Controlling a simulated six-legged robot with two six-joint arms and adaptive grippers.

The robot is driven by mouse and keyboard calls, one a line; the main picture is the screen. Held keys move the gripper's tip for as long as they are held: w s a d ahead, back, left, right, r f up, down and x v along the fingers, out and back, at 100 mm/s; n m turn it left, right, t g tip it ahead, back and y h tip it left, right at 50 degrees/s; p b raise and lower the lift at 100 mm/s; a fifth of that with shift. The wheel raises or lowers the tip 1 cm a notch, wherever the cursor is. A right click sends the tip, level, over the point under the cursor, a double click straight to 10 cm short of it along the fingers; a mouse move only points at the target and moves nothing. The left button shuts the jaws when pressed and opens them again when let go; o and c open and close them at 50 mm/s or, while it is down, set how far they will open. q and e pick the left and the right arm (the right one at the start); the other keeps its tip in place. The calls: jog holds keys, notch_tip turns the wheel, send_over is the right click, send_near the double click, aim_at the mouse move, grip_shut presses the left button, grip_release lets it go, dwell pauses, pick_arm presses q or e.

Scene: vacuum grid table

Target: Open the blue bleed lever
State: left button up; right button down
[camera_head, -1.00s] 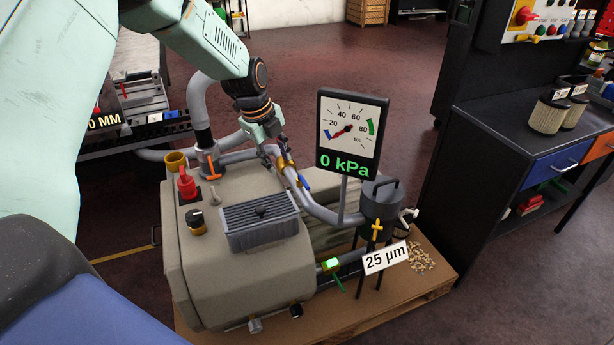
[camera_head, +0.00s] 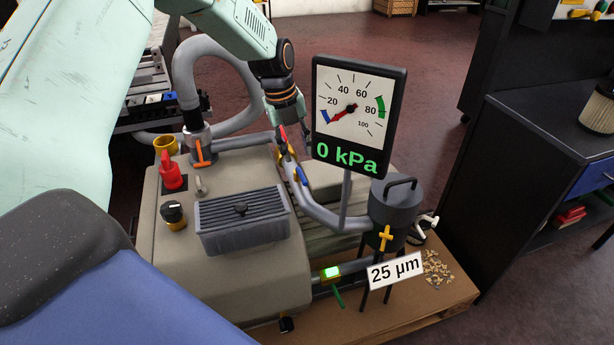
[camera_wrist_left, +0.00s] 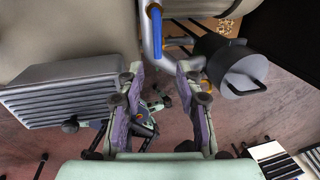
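The blue bleed lever (camera_head: 301,176) sits on the grey pipe that runs to the filter canister, beneath the gauge. In the left wrist view the blue lever (camera_wrist_left: 156,31) hangs near the top centre, beyond the fingertips. My left gripper (camera_head: 291,142) is above and behind the lever, partly hidden by the gauge in the head view. In the wrist view my left gripper (camera_wrist_left: 159,68) has its two fingers well apart with nothing between them, and it does not touch the lever. The gauge (camera_head: 356,118) reads 0 kPa. My right gripper is not in view.
The filter canister (camera_head: 395,204) with its handle stands right of the lever. The ribbed box (camera_head: 243,222), red knob (camera_head: 172,172) and orange lever (camera_head: 200,153) are on the pump's left. The gauge stands close beside my left gripper. A dark cabinet (camera_head: 520,160) is at right.

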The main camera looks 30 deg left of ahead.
aim_at(303, 177)
pick_arm(q)
jog(key=f, duration=0.2)
jog(key=f+b, duration=0.1)
jog(key=f, duration=0.1)
jog(key=f+b, duration=0.1)
jog(key=f, duration=0.2)
jog(key=shift+w+d, duration=0.35)
jog(key=shift+d, duration=0.05)
jog(key=shift+f, duration=0.4)
jog(key=shift+w, duration=0.1)
jog(key=shift+c, duration=0.8)
grip_shut()
